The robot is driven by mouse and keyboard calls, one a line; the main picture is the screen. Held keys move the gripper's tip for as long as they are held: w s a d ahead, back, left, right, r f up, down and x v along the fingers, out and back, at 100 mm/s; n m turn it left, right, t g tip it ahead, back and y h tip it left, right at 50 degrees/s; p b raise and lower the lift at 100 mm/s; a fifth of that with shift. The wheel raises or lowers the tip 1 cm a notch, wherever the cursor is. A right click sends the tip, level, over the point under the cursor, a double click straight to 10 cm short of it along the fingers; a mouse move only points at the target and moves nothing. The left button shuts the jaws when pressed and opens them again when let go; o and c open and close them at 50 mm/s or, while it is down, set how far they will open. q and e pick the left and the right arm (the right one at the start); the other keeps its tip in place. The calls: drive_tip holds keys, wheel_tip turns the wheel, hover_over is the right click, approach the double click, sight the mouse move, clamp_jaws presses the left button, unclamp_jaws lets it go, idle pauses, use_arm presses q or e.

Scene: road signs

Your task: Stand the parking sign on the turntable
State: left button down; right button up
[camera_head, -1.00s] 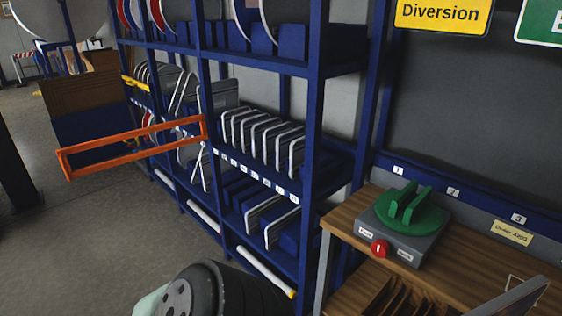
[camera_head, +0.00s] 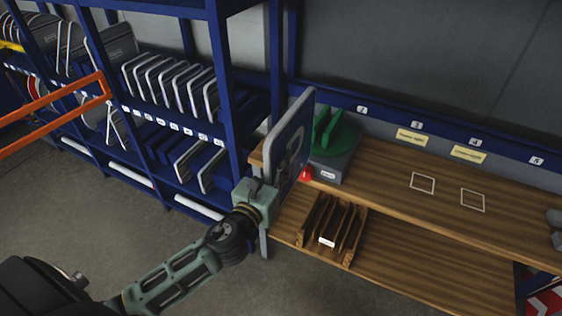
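My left gripper (camera_head: 264,193) is shut on the lower edge of a square sign (camera_head: 288,140) and holds it upright, seen at a steep angle. The sign has a light rim and a blue face with a pale mark; it looks like the parking sign. The turntable (camera_head: 343,141) is a green disc with two upright green plates on a grey box, on the wooden bench. My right gripper is not in view.
A red button (camera_head: 306,174) sits on the box's front. A wooden slotted rack (camera_head: 333,228) is on the lower shelf. A blue rack (camera_head: 233,110) of signs and an orange bar (camera_head: 60,120) are at left.

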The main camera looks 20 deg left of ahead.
sight(297, 145)
use_arm(q)
drive_tip(key=w, duration=0.4)
drive_tip(key=shift+w+d+r, duration=0.1)
drive_tip(key=shift+w+r, duration=0.05)
drive_tip(key=shift+w, duration=0.3)
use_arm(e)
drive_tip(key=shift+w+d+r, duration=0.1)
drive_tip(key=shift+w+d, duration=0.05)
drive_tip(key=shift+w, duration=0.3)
use_arm(q)
drive_tip(key=shift+w, duration=0.45)
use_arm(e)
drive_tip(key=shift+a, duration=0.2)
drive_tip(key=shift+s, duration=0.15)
